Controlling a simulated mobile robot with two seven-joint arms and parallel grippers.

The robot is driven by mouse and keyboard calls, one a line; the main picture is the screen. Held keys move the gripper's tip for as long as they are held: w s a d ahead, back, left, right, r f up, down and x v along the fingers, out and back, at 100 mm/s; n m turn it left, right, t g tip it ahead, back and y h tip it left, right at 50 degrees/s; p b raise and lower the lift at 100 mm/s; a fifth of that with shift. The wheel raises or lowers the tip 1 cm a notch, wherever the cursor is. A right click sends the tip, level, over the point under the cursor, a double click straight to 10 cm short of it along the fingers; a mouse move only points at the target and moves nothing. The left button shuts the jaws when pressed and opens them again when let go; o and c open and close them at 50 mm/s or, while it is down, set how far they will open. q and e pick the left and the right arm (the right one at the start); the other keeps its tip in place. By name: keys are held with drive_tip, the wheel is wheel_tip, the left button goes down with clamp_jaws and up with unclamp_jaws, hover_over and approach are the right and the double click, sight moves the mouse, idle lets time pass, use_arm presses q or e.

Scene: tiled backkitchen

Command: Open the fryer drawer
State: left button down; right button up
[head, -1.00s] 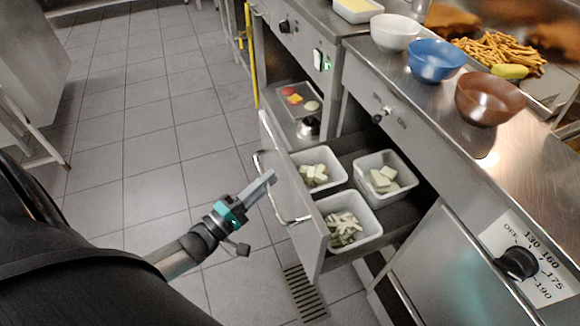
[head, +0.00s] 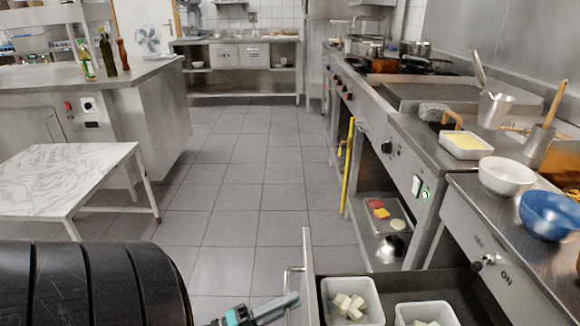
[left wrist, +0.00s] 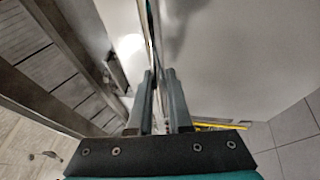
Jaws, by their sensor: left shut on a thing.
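A metal drawer (head: 308,262) stands pulled out from under the right-hand counter at the bottom of the head view, with its front panel facing left. A bar handle (head: 289,278) is on its front. My left gripper (head: 290,301) is at that handle. In the left wrist view, the left gripper (left wrist: 158,98) has its fingers shut on the thin handle bar (left wrist: 156,60). White tubs (head: 352,298) with pale cubes sit in the drawer; the lower part of the drawer is cut off by the frame edge. My right gripper is not in view.
The tiled floor (head: 235,190) left of the drawer is clear. A white-topped table (head: 65,180) stands at left. Bowls (head: 507,176) sit on the right counter, above a control knob (head: 478,265). A yellow upright bar (head: 347,165) is farther back.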

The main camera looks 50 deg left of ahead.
use_arm(q)
drive_tip(key=c, duration=0.8)
unclamp_jaws()
drive_tip(key=shift+c, duration=0.2)
drive_tip(key=b+v, duration=0.1)
drive_tip(key=v, duration=1.4)
drive_tip(key=shift+s, duration=0.2)
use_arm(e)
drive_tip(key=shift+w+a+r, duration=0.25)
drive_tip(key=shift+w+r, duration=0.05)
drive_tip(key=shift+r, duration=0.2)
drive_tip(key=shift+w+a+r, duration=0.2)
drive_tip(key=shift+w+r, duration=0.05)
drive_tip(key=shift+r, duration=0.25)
